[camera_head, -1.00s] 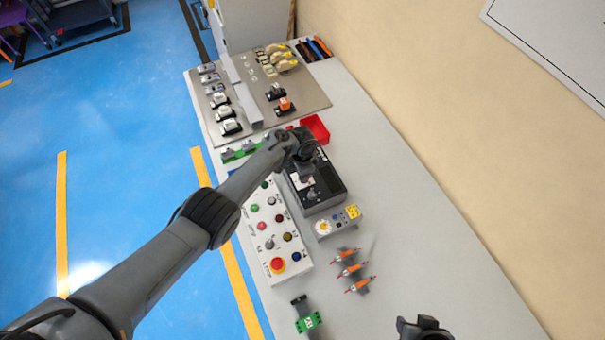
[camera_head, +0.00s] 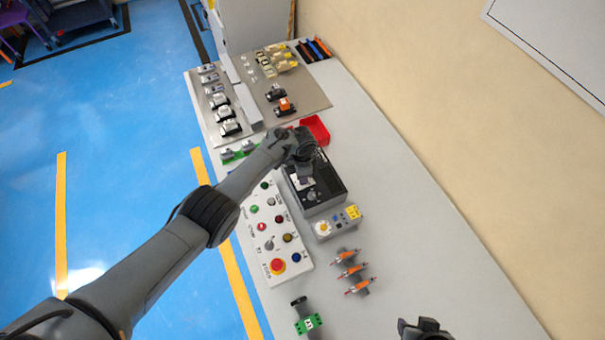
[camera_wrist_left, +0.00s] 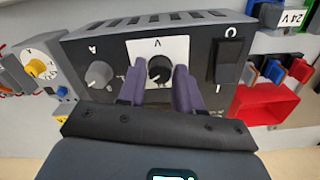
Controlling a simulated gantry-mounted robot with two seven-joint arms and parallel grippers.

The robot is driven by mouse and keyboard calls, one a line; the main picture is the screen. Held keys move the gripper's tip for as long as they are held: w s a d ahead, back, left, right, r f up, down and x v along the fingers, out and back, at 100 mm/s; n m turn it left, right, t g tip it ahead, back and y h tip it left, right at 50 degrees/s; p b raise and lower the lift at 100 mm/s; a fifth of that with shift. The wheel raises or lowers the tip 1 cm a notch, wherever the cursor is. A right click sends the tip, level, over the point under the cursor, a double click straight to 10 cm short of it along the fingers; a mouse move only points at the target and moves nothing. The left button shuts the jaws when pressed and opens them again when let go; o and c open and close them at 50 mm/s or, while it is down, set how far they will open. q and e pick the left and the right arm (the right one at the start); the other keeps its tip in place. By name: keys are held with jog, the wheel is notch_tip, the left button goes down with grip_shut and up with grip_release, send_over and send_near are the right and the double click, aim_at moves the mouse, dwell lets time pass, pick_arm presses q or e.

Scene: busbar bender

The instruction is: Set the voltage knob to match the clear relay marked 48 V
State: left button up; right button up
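The black power supply box (camera_head: 322,196) stands mid-bench. In the left wrist view its front (camera_wrist_left: 205,50) shows a black voltage knob (camera_wrist_left: 160,68) on a white dial marked V. My left gripper (camera_wrist_left: 160,80) is at this knob, one finger on each side, with narrow gaps seeming to show; contact is hard to tell. It also shows over the box in the head view (camera_head: 303,170). The knob's pointer setting is not readable. No 48 V marking can be read; several relays (camera_head: 222,108) stand on the board. My right gripper (camera_head: 425,328) is at the bottom edge, its fingers unclear.
A grey knob marked A (camera_wrist_left: 99,74) and a black switch (camera_wrist_left: 228,62) flank the voltage knob. A red bin (camera_head: 316,128), a white button panel (camera_head: 268,232) and a small meter with a yellow knob (camera_head: 337,222) stand close by. The bench's right side is clear.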

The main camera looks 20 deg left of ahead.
pick_arm(q)
jog(key=shift+o, duration=1.4)
notch_tip(320, 180, up, 11)
jog(key=p, duration=0.4)
jog(key=shift+f+p, duration=0.15)
jog(key=shift+p, duration=0.15)
